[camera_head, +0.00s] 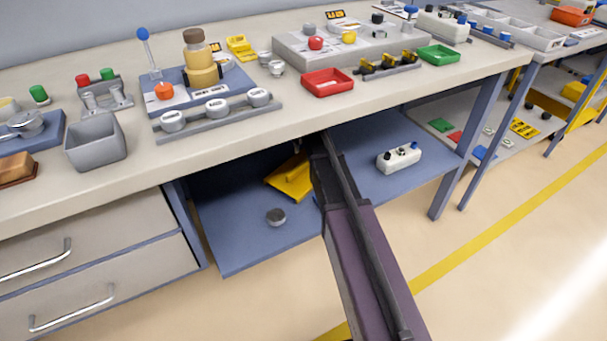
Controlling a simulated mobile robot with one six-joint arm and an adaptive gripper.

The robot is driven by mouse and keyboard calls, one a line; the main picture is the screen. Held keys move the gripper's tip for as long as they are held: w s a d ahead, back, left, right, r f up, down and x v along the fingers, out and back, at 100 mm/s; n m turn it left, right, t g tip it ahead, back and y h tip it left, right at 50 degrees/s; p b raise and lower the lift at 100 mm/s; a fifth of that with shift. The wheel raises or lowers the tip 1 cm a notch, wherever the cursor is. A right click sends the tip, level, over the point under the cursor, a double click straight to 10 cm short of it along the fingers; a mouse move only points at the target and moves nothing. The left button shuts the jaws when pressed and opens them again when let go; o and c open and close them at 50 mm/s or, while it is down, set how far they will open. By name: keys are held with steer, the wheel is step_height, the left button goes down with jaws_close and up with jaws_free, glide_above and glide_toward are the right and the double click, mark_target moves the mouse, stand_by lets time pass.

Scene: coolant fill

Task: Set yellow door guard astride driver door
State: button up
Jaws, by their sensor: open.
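A yellow angled piece (290,178), which looks like the door guard, lies on the blue lower shelf under the bench. My arm reaches in from the bottom of the picture, and my gripper (318,152) is at its dark far end, just right of the yellow piece. The gripper is open. Its fingertips are partly hidden by the arm and the bench edge, and I cannot tell whether they touch the yellow piece. I cannot make out a driver door in this view.
The bench top (350,105) overhangs the blue shelf (235,235). A red tray (327,83) stands near the bench edge. A blue leg (465,150) is right of the shelf.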

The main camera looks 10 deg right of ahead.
mark_target(303, 163)
steer(key=shift+f, duration=0.5)
steer(key=shift+b, duration=0.3)
steer(key=shift+w+f+b, duration=0.2)
steer(key=shift+f+b, duration=2.35)
steer(key=shift+f, duration=0.05)
jaws_close()
